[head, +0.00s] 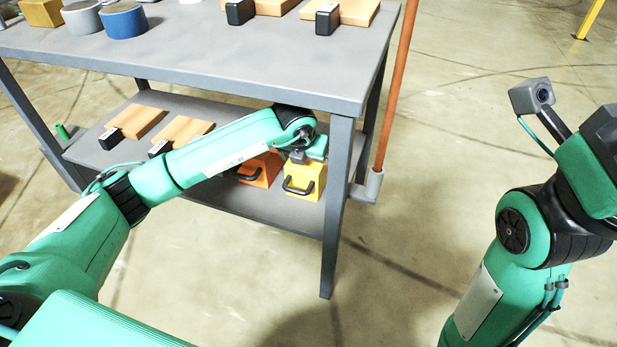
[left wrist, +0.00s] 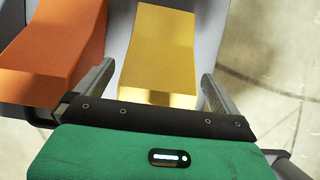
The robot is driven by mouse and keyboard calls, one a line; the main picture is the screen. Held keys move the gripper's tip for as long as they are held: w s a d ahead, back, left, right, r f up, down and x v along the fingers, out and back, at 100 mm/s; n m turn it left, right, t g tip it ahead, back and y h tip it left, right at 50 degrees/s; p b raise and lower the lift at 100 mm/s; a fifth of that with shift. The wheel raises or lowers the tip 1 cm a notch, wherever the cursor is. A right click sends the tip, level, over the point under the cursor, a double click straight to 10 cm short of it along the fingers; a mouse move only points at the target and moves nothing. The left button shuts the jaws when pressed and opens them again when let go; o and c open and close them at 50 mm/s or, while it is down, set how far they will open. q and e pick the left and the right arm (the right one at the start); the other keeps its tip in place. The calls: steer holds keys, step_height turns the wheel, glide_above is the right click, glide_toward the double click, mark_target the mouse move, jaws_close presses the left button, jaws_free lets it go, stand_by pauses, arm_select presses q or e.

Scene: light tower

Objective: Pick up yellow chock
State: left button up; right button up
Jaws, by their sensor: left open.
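The yellow chock (head: 306,176) stands on the lower shelf at its right end, with a black handle on its front. It also shows in the left wrist view (left wrist: 160,45). My left gripper (head: 306,154) is just above the chock on the lower shelf level, under the table top. In the left wrist view its two fingers (left wrist: 157,72) are apart, one on each side of the yellow chock, and nothing is clamped between them. Whether they touch its sides I cannot tell. My right arm is at the right of the head view; its gripper is out of frame.
An orange chock (head: 259,168) stands close to the left of the yellow one. A table leg (head: 337,205) and a broom-like pole (head: 396,90) are at the right. The table top (head: 220,48) overhangs the shelf. Wooden blocks (head: 184,130) lie on the shelf's left part.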

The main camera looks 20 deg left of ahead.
arm_select(q)
steer(key=shift+b+x, duration=0.35)
steer(key=shift+x, duration=0.75)
steer(key=c, duration=1.3)
steer(key=shift+r, duration=0.15)
steer(key=shift+c, duration=0.7)
